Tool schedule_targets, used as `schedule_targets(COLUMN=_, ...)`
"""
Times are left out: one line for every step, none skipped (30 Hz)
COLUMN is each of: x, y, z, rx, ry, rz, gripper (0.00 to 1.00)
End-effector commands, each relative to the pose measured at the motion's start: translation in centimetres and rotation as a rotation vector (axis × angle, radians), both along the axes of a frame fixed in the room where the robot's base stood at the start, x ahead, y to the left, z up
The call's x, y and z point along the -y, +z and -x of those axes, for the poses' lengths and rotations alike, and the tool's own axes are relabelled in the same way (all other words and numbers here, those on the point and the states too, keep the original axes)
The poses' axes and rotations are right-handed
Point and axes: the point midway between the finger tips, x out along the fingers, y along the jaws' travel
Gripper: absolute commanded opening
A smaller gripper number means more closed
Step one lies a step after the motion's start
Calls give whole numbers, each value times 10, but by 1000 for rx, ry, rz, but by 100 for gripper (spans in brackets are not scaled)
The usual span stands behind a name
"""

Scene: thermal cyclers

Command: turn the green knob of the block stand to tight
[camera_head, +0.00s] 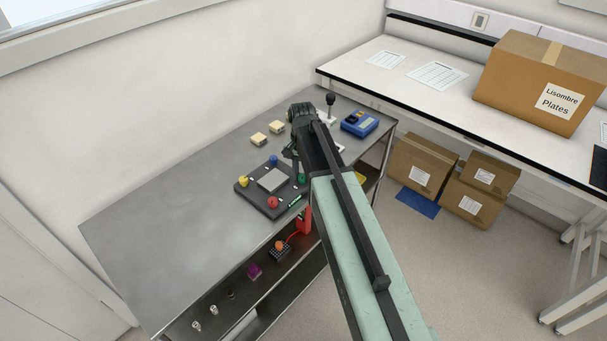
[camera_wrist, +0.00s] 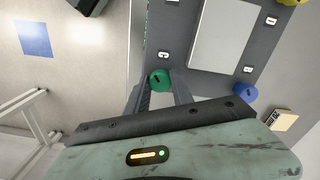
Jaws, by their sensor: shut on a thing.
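The block stand (camera_head: 257,197) is a dark square base on the steel bench, with a pale block in its middle and a coloured knob at each corner. Its green knob (camera_head: 302,178) is at the right corner, partly covered by my arm. In the wrist view the green knob (camera_wrist: 159,79) sits between the fingertips of my gripper (camera_wrist: 161,88), which is shut on it. A short dark slanted mark shows on the knob's top. A small white label "C" lies beside it; I cannot read any tight mark.
The blue knob (camera_wrist: 246,93), yellow knob (camera_head: 243,181) and red knob (camera_head: 272,202) are on the other corners. A green-marked tube (camera_head: 295,201) lies near the front edge. Two cream blocks (camera_head: 259,139) and a blue device (camera_head: 360,124) stand behind. The bench's left half is clear.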

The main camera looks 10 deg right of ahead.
Motion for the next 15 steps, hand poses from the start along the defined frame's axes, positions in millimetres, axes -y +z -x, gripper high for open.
schedule_targets(x=0, y=0, z=-3, rx=7, ry=1, rz=0, gripper=0)
schedule_targets(x=0, y=0, z=-3, rx=7, ry=1, rz=0, gripper=0)
schedule_targets(x=0, y=0, z=-3, rx=7, ry=1, rz=0, gripper=0)
schedule_targets(x=0, y=0, z=-3, rx=7, ry=1, rz=0, gripper=31)
schedule_targets(x=0, y=0, z=-3, rx=8, ry=1, rz=-1, gripper=39)
schedule_targets(x=0, y=0, z=-2, rx=7, ry=1, rz=0, gripper=50)
schedule_targets(x=0, y=0, z=-2, rx=6, ry=1, rz=-1, gripper=50)
schedule_targets(x=0, y=0, z=-2, rx=6, ry=1, rz=-1, gripper=50)
schedule_targets(x=0, y=0, z=-2, rx=5, ry=1, rz=0, gripper=50)
schedule_targets(x=0, y=0, z=-2, rx=5, ry=1, rz=0, gripper=50)
schedule_targets(x=0, y=0, z=-2, rx=5, ry=1, rz=0, gripper=50)
schedule_targets(x=0, y=0, z=-1, rx=4, ry=1, rz=-1, gripper=50)
schedule_targets(x=0, y=0, z=-1, rx=4, ry=1, rz=0, gripper=50)
schedule_targets(x=0, y=0, z=-1, rx=4, ry=1, rz=0, gripper=50)
schedule_targets(x=0, y=1, z=-1, rx=3, ry=1, rz=-1, gripper=50)
